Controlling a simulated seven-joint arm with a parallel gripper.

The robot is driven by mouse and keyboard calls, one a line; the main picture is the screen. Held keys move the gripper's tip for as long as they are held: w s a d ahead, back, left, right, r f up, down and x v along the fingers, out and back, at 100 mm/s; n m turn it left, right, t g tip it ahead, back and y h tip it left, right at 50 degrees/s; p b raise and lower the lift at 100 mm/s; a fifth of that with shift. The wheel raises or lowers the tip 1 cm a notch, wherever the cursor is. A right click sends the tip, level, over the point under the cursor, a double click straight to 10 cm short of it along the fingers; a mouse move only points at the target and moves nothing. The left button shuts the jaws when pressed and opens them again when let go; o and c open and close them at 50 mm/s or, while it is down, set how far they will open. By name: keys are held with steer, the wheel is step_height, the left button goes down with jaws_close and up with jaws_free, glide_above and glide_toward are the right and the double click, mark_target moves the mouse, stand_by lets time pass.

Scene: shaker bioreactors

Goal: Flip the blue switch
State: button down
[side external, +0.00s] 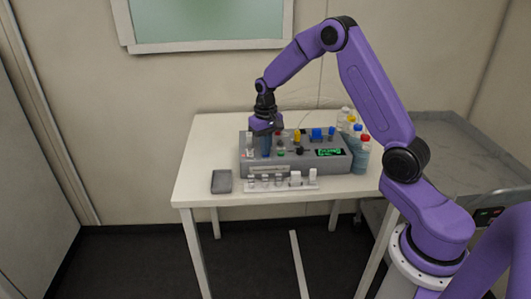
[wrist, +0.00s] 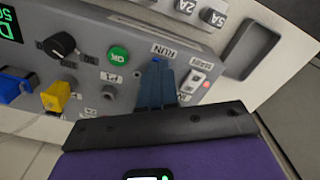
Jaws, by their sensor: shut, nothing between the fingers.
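In the wrist view, a small patch of blue that looks like the blue switch (wrist: 157,60) shows at the tips of my fingers, beside the RUN label on the grey control box (wrist: 215,62). Most of it is hidden behind the fingers. My gripper (wrist: 157,68) is shut, with its blue-grey fingers together and pointing at the panel. I cannot tell if the tips touch the switch. In the side external view, my gripper (side external: 266,150) is over the left part of the grey box (side external: 340,165); the switch cannot be made out there.
A white switch with a red mark (wrist: 205,80) sits right of the fingers. A green button (wrist: 119,56), black knob (wrist: 61,45) and yellow connector (wrist: 55,97) are left. Capped bottles (side external: 361,155) stand at the box's right. A grey tray (side external: 221,182) lies on the white table (side external: 205,150).

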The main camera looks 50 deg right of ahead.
steer(key=shift+f, duration=0.3)
steer(key=shift+r, duration=3.55)
steer(key=s+a+r+n, duration=0.4)
steer(key=s+a+n, duration=0.3)
steer(key=s+a, duration=0.75)
steer(key=s+n, duration=0.8)
steer(key=s, duration=1.3)
steer(key=shift+s+a+n, duration=0.2)
steer(key=shift+a+n, duration=0.1)
